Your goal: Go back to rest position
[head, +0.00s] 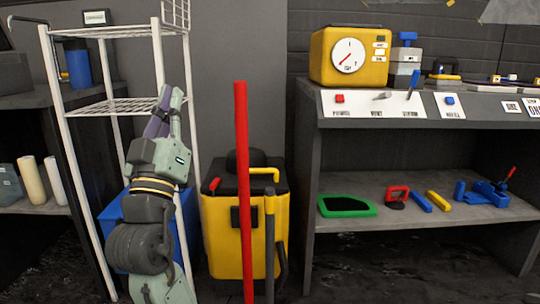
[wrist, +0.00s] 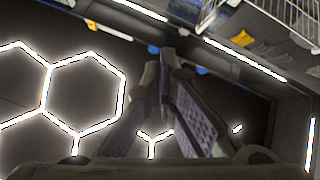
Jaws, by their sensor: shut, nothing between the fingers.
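My gripper (head: 167,101) points upward in front of the white wire rack (head: 102,107) in the head view. Its fingers are together and nothing is between them. In the wrist view the gripper (wrist: 168,58) shows against the dark ceiling with its bright hexagonal lights (wrist: 85,82). The fingertips meet near the top middle of that view. My arm hides part of the rack and part of a blue box (head: 112,226) behind it.
A yellow bin (head: 221,243) with a red pole (head: 241,170) in front stands right of my arm. Further right is a workbench (head: 312,180) with a yellow dial unit (head: 320,56) on top and a green-framed piece (head: 346,206) on its shelf.

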